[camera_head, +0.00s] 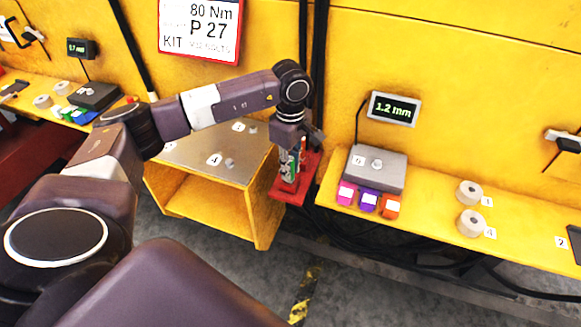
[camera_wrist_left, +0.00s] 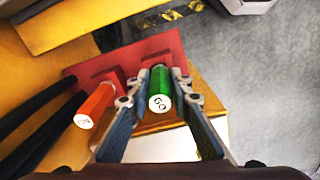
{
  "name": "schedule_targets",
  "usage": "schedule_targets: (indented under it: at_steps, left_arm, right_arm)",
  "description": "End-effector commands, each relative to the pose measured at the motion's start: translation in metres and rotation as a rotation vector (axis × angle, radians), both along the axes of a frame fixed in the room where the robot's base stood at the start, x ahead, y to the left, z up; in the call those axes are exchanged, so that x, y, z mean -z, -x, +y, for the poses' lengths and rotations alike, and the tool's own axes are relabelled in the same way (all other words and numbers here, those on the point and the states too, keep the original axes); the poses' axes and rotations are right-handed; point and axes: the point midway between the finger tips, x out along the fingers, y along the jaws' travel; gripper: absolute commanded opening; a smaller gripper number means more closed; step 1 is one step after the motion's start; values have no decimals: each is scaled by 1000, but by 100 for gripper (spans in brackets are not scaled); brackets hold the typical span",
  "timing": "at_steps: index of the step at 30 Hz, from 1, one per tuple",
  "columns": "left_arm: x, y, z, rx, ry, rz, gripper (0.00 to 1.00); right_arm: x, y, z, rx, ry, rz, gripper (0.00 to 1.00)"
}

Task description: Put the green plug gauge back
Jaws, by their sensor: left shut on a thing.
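The green plug gauge (camera_wrist_left: 160,90), its end marked GO, stands between the fingers of my left gripper (camera_wrist_left: 157,84) in the left wrist view. The gripper is shut on it. In the head view my left gripper (camera_head: 291,160) points down over the red holder (camera_head: 287,193), mostly hiding the gauge. The holder also shows in the left wrist view (camera_wrist_left: 110,62), with the green gauge over its right part. I cannot tell whether the gauge is seated in it or just above. An orange-red plug (camera_wrist_left: 95,104) with a white marked end stands at the holder's left. My right gripper is not in view.
A yellow shelf unit with a metal top (camera_head: 205,150) stands left of the holder. To the right, a yellow bench holds a grey box (camera_head: 376,168), coloured blocks (camera_head: 368,200) and pale rings (camera_head: 470,222). Black cables hang behind the holder.

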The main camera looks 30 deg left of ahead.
Motion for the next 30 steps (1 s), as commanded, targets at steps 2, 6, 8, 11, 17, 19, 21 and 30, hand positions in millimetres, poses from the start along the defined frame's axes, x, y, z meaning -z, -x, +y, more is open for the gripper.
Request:
schedule_targets:
  at_steps: [2,6,8,11,17,19,21,30]
  left_arm:
    - [0,0,0,0,0,-1,0]
    - [2,0,0,0,0,-1,0]
    - [3,0,0,0,0,-1,0]
    - [4,0,0,0,0,-1,0]
    - [5,0,0,0,0,-1,20]
    - [5,0,0,0,0,-1,28]
    - [5,0,0,0,0,-1,36]
    - [5,0,0,0,0,0,40]
  right_arm:
    - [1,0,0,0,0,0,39]
    - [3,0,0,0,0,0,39]
    - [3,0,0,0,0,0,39]
    - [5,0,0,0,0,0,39]
    - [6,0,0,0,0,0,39]
    - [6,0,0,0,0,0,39]
    - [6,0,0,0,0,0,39]
    - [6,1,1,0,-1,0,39]
